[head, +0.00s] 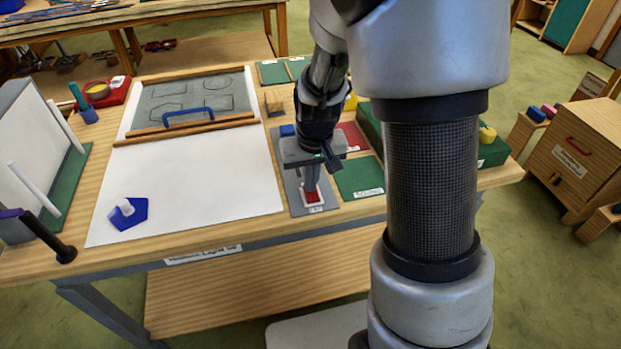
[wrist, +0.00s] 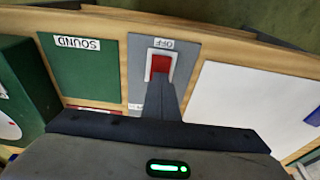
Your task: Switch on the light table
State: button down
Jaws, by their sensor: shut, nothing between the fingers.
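The light table's white panel (head: 215,185) lies on the wooden bench; whether it is lit I cannot tell. A grey switch plate (head: 296,188) is beside its right edge. At the plate's near end is a red rocker switch (head: 313,197) in a white frame. In the wrist view the red switch (wrist: 160,66) shows beside an upside-down OFF label (wrist: 163,43). My gripper (head: 311,187) is shut and empty, pointing down at the switch. In the wrist view its fingertips (wrist: 160,84) overlap the switch's lower edge; whether they touch it I cannot tell.
A blue piece (head: 133,220) lies on the panel's near left. A green SOUND plate (head: 358,177) and a red plate (head: 351,136) lie right of the switch plate. A dark-handled tool (head: 48,238) is at the left edge.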

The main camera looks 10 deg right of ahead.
aim_at(312, 197)
jog(key=shift+p, duration=0.3)
jog(key=shift+w+f+g, duration=0.15)
jog(key=shift+f+g, duration=0.15)
jog(key=shift+g, duration=0.1)
jog(key=shift+s, duration=0.95)
notch_tip(312, 197, up, 5)
jog(key=p, duration=0.3)
jog(key=shift+f+p, duration=0.15)
jog(key=shift+p, duration=0.2)
notch_tip(312, 197, up, 9)
jog(key=s, duration=0.1)
jog(key=shift+s+r, duration=0.2)
jog(key=shift+s, duration=0.1)
